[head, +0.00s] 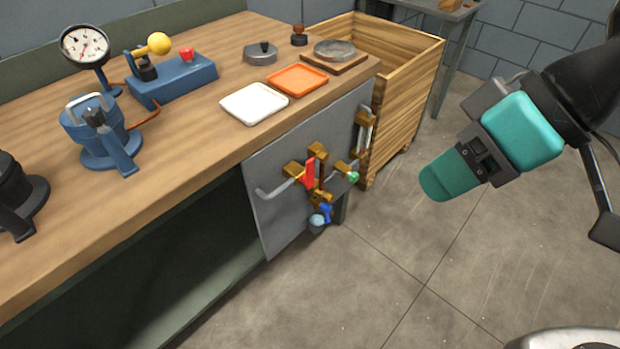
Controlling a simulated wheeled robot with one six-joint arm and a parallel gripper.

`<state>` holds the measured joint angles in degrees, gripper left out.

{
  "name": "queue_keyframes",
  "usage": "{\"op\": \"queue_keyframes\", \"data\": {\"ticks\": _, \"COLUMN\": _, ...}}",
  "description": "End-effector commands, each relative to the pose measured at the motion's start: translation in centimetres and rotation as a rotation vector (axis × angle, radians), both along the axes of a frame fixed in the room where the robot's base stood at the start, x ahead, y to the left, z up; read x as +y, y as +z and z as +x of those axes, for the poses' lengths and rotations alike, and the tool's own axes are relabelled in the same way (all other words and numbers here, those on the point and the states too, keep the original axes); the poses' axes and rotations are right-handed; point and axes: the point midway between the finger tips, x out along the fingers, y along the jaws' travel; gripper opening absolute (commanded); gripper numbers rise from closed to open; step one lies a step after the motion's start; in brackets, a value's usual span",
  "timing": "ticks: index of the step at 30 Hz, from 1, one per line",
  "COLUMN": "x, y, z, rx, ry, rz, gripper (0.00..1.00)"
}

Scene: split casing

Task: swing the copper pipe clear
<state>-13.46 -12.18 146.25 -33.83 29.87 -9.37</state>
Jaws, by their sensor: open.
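A thin, copper-coloured curved pipe (146,117) shows on the bench between the blue lidded casing (92,132) and the long blue block (172,84). Another short copper-coloured length (116,84) runs by the foot of the dial gauge (85,47). I cannot tell whether the two lengths are one pipe. My gripper (440,184), with teal parts, hangs over the floor at the right, far from the pipe. It is open and nothing shows in it. The far finger is largely hidden.
A white tray (254,103) and an orange tray (297,80) lie on the wooden bench (210,125). A grey panel (272,222) with brass fittings and a red lever (309,172) fronts it. A wooden crate (408,100) stands beside the bench. The floor (400,260) is clear.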

Motion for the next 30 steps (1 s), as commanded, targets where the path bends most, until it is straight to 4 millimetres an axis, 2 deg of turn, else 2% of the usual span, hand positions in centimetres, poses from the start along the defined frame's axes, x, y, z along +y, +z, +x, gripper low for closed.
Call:
{"op": "queue_keyframes", "data": {"ticks": 1, "x": 0.9, "y": -4.7, "z": 0.8, "rx": -0.031, "ry": 0.026, "rz": 0.048, "gripper": 0.41}}
{"op": "queue_keyframes", "data": {"ticks": 9, "x": 5.4, "y": -15.3, "z": 5.6, "rx": -0.296, "ry": 0.124, "rz": 0.341, "gripper": 0.41}}
{"op": "queue_keyframes", "data": {"ticks": 15, "x": 7.1, "y": -22.3, "z": 9.7, "rx": -0.516, "ry": 0.09, "rz": 0.511, "gripper": 0.41}}
{"op": "queue_keyframes", "data": {"ticks": 20, "x": 6.9, "y": -28.1, "z": 13.2, "rx": -0.697, "ry": -0.001, "rz": 0.597, "gripper": 0.41}}
{"op": "queue_keyframes", "data": {"ticks": 24, "x": 5.8, "y": -32.9, "z": 16.3, "rx": -0.837, "ry": -0.113, "rz": 0.623, "gripper": 0.41}}
{"op": "queue_keyframes", "data": {"ticks": 27, "x": 4.7, "y": -35.6, "z": 18.1, "rx": -0.914, "ry": -0.191, "rz": 0.618, "gripper": 0.41}}
{"op": "queue_keyframes", "data": {"ticks": 30, "x": 3.7, "y": -37.4, "z": 19.3, "rx": -0.968, "ry": -0.252, "rz": 0.605, "gripper": 0.41}}
